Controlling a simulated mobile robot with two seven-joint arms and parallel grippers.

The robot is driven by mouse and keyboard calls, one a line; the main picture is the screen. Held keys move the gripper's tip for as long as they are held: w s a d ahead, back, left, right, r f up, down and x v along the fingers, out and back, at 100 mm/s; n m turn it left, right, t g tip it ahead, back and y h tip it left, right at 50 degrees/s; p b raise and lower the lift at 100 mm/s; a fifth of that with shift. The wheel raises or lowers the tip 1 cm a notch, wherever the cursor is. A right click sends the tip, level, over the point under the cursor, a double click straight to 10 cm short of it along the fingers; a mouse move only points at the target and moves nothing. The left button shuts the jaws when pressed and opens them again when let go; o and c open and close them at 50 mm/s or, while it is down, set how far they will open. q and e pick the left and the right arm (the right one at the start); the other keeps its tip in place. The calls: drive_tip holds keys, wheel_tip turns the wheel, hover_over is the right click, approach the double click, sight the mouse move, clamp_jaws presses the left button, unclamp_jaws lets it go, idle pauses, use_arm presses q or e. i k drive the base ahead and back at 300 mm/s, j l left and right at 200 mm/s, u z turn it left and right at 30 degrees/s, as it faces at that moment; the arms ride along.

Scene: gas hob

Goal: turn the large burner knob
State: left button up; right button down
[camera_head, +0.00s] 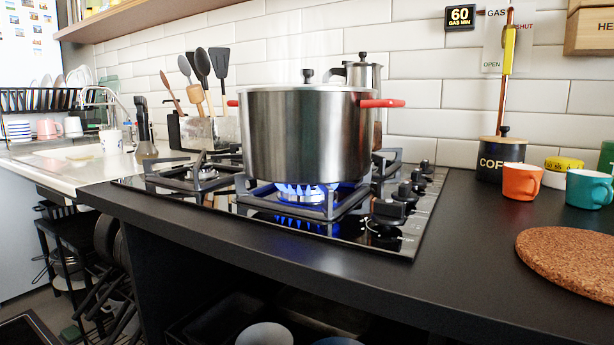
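Several black burner knobs run along the right side of the glass gas hob (402,240). The nearest and biggest-looking knob (387,212) stands at the front right of the hob, close to the lit burner. Smaller knobs (407,193) recede behind it toward the wall. A large steel pot (305,135) with red handles and a lid sits on the front grate (318,213). Blue flames (300,190) burn under the pot. Neither of my grippers shows in this view.
An orange mug (522,181), a teal mug (588,188), a black coffee canister (500,157) and a round cork mat (570,260) stand right of the hob. The black worktop (460,265) between hob and mat is clear. A yellow-handled gas valve (508,50) is on the wall.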

sight(384, 214)
drive_tip(key=k, duration=1)
